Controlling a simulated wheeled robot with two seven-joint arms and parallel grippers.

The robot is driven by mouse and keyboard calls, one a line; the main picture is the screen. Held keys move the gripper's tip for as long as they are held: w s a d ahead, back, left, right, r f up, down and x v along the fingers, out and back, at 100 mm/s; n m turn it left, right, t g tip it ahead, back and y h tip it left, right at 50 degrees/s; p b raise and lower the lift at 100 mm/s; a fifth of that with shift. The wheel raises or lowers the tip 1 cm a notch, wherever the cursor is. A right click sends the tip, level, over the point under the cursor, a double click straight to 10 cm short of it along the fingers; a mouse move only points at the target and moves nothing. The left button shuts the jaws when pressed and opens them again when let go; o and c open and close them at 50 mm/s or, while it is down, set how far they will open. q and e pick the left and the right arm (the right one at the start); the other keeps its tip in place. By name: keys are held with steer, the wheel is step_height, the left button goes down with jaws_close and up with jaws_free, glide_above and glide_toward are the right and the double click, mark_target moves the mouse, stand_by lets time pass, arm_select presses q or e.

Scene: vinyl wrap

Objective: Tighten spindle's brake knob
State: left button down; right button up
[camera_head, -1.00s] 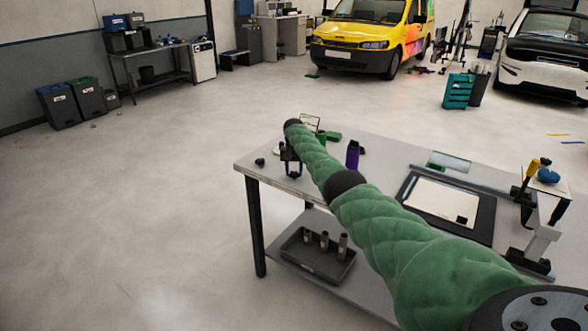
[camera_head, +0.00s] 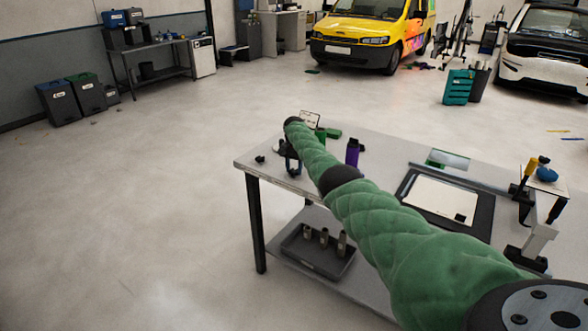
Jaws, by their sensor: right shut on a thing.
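My right arm, in a quilted green sleeve, reaches from the lower right across the workbench to its far left corner. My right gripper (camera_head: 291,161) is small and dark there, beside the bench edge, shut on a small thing. That thing is mostly hidden and too small to make out clearly; from its place I take it for the brake knob. A bit of blue shows at the jaws. The spindle cannot be told apart from the dark parts around the gripper. A small dark round piece (camera_head: 260,160) sits left of it, apart. My left gripper is not in view.
The workbench (camera_head: 383,146) carries a purple bottle (camera_head: 352,153), a green box (camera_head: 333,133), a dark mat with a white sheet (camera_head: 440,197), and a stand with yellow and blue parts (camera_head: 540,175). A dark tray (camera_head: 305,258) with metal cylinders lies on the lower shelf. Open floor lies left.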

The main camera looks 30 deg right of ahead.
mark_target(294, 170)
steer(key=shift+r, duration=0.15)
steer(key=o, duration=1)
steer(key=shift+r, duration=0.2)
step_height(294, 170, up, 6)
steer(key=shift+f+b, duration=0.15)
steer(key=shift+b, duration=0.65)
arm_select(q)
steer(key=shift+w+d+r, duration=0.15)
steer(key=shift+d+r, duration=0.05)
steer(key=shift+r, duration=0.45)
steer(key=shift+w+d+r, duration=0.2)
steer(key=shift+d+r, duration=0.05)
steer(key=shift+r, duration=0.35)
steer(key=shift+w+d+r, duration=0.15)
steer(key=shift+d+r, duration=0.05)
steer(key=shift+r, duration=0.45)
arm_select(e)
steer(key=shift+r, duration=0.75)
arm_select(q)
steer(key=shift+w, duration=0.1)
